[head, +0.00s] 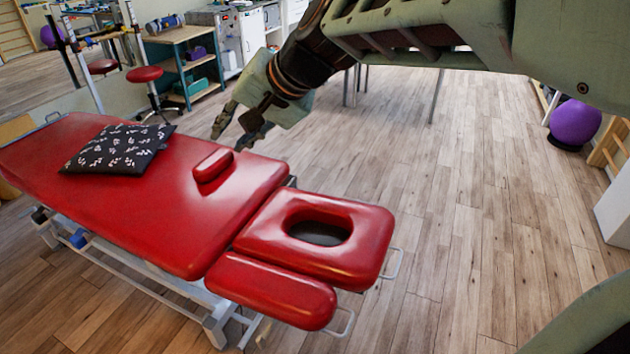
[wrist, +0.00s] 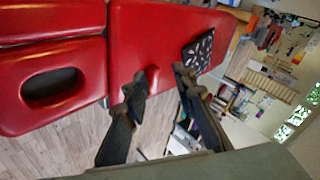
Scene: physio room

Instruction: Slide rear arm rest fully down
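The red treatment table (head: 170,215) has a headrest with an oval face hole (head: 330,262) at its right end. A small red pad, which looks like the rear arm rest (head: 212,165), shows at the table's far edge, higher than the front arm rest (head: 270,290) beside the headrest. My gripper (head: 230,139) is open and empty above and behind the rear pad, apart from it in the head view. In the wrist view, the small pad (wrist: 153,77) shows between the spread fingertips (wrist: 157,70). Its mounting is hidden.
A black patterned pillow (head: 115,150) lies on the table. A red stool (head: 146,76) and a shelf unit (head: 185,65) stand behind. A purple ball (head: 575,123) is at the right. The wooden floor (head: 400,150) right of the table is clear.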

